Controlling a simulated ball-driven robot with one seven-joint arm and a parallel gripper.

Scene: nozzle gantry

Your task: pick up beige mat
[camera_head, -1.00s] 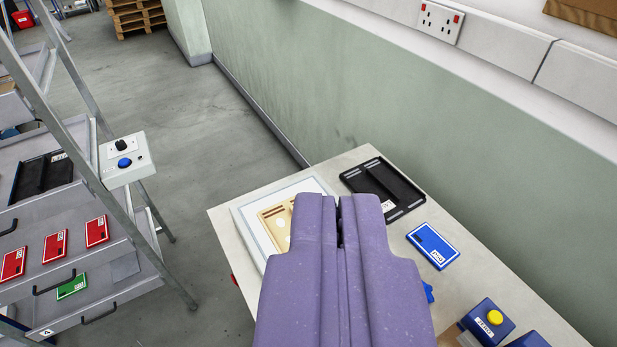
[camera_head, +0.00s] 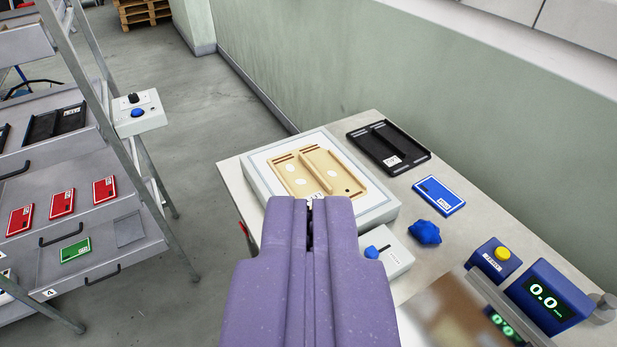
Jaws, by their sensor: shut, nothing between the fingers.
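The beige mat (camera_head: 318,174) is a shallow tray-like piece with raised ribs, pale round spots and a small dark dot. It lies on a white square plate (camera_head: 376,212) with a thin dark border line, on the table. My gripper (camera_head: 311,203) is purple, shut and empty. In the picture its tips come up just below the mat's near edge and cover part of the white plate. I cannot tell how high the tips are above the plate.
A black tray (camera_head: 388,146), a blue card (camera_head: 439,195) and a blue knob-like piece (camera_head: 424,232) are on the table (camera_head: 236,176). A blue box with yellow button (camera_head: 493,259) and a display (camera_head: 546,298) stand right. A rack (camera_head: 88,230) with red cards stands left.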

